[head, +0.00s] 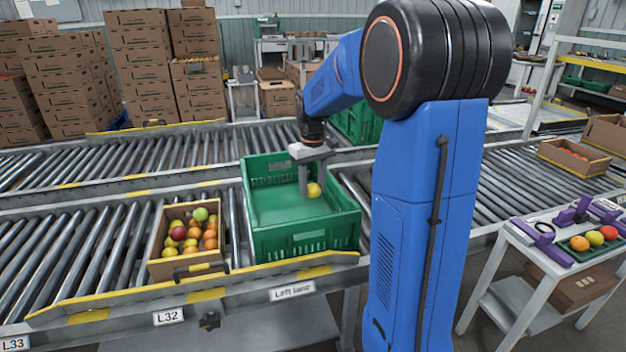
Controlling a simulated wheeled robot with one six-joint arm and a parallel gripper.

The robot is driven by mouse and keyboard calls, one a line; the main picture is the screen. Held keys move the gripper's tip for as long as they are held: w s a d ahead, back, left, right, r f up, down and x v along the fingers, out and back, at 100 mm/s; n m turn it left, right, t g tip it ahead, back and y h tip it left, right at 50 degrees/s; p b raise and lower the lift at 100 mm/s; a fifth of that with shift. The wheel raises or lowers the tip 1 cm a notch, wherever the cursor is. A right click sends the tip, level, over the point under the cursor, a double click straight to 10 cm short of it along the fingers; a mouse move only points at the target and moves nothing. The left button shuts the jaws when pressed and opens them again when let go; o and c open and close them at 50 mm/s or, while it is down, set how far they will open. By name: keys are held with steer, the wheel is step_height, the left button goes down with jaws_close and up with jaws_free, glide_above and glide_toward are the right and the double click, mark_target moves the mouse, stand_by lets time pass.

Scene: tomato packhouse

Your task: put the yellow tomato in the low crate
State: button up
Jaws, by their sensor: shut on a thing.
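My gripper (309,188) reaches down over the green crate (305,242) on the near roller conveyor. It is shut on the yellow tomato (314,190), which shows at the fingertips inside the crate's outline. I cannot tell whether the tomato touches the crate floor. The visible crate floor is otherwise bare. My arm hides part of the conveyor to the right of the crate.
A cardboard box (187,267) of mixed tomatoes stands left of the crate. A yellow-edged rail (300,270) runs along the conveyor front.

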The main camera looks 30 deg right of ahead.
glide_above(312, 233)
steer(key=shift+d+f, duration=0.15)
steer(key=shift+f, duration=6.7)
steer(key=shift+f, duration=0.55)
steer(key=o, duration=0.8)
steer(key=shift+c, duration=1.3)
step_height(312, 233, up, 7)
